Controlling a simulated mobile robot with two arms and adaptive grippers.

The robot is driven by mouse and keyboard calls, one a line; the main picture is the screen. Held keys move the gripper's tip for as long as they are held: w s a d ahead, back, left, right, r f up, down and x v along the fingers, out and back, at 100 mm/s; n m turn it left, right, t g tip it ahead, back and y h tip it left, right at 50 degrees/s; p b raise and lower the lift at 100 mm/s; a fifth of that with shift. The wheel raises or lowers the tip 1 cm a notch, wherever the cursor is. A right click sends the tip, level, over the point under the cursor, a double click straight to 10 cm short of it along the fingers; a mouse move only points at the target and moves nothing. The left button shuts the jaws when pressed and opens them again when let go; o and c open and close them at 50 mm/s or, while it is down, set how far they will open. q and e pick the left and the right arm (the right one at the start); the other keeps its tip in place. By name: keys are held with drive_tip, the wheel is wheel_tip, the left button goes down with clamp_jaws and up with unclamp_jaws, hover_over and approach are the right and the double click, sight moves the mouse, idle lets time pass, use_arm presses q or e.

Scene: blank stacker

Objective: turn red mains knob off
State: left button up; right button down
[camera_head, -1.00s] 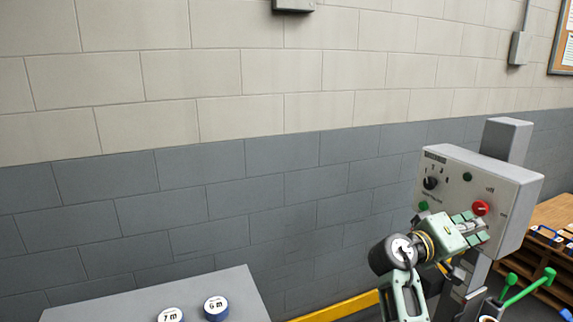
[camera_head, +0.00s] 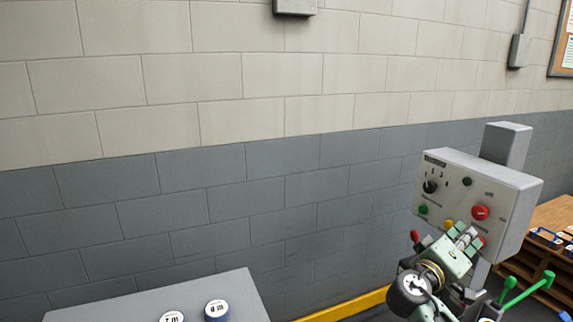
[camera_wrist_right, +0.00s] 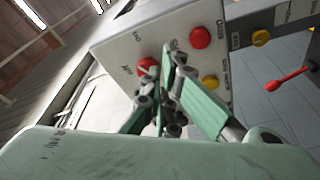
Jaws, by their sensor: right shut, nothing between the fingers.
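The red mains knob (camera_head: 480,212) is on the front of the grey control box (camera_head: 508,195) at the right of the head view. It also shows in the right wrist view (camera_wrist_right: 148,67), beside an "off" label and partly behind a finger. My right gripper (camera_head: 468,235) is just below and left of the knob in the head view, in front of the panel's lower part. In the wrist view its fingertips (camera_wrist_right: 174,53) are together and empty, close to the panel beside the knob. Whether they touch it I cannot tell. My left gripper is not in view.
A black selector (camera_head: 430,186) and green lamps share the panel.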

sight(481, 212)
drive_tip(key=x, duration=0.1)
drive_tip(key=b+x, duration=0.1)
drive_tip(key=x, duration=0.2)
drive_tip(key=shift+s+d+f+b, duration=0.25)
drive_tip(key=shift+d+b, duration=0.15)
drive_tip(key=shift+d, duration=0.1)
drive_tip(key=shift+r, duration=0.25)
